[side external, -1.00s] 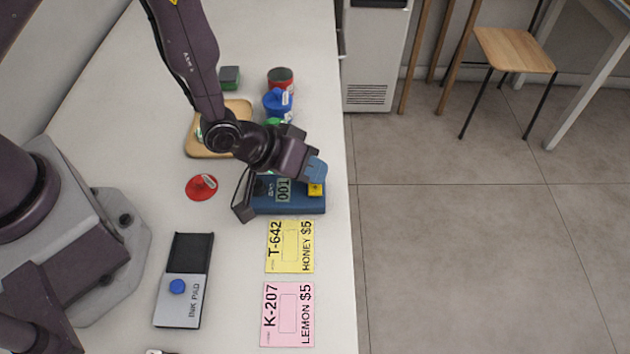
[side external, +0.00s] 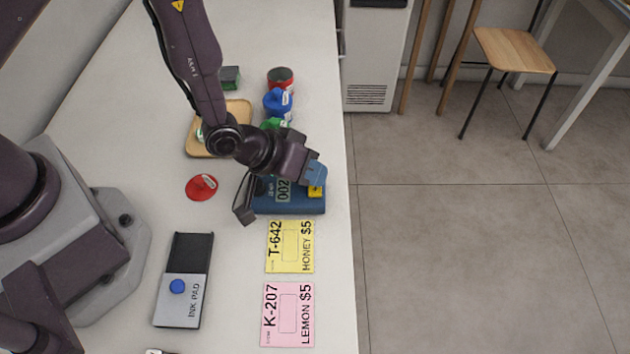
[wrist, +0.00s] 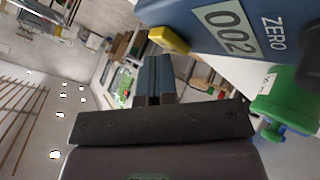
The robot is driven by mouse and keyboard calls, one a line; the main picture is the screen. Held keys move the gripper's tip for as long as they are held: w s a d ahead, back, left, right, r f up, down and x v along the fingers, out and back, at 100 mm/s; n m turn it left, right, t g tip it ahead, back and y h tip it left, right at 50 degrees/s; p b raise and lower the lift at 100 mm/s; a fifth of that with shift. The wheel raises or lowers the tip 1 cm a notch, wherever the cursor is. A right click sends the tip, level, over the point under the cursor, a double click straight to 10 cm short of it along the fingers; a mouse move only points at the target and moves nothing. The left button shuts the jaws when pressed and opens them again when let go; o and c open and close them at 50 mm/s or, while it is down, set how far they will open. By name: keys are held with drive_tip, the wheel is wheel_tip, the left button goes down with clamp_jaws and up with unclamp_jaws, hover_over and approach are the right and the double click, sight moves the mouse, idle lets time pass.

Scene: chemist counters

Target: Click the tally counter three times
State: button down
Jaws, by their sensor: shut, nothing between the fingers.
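The tally counter (side external: 290,206) is a blue box near the right edge of the counter top, and its display (side external: 283,190) reads 002. The same display (wrist: 230,27) reads 002 in the wrist view, beside the word ZERO. A yellow button (side external: 316,191) sits at its right end; the button (wrist: 168,40) also shows in the wrist view. My gripper (side external: 316,173) is shut and empty, with its blue fingertips just above the button. In the wrist view the shut fingers (wrist: 155,72) are close to the button; I cannot tell whether they touch it.
A yellow card (side external: 290,262) and a pink card (side external: 288,335) lie in front of the counter. An ink pad (side external: 180,312) and a red round object (side external: 201,187) are to the left. A wooden tray (side external: 240,113), a blue bottle (side external: 277,103) and a green object (wrist: 285,97) stand behind.

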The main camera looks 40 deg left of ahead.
drive_tip(key=shift+r, duration=0.85)
drive_tip(key=shift+r, duration=2.5)
idle(0.7)
wheel_tip(320, 180, up, 4)
drive_tip(key=shift+f, duration=0.1)
idle(0.4)
drive_tip(key=shift+f, duration=4.4)
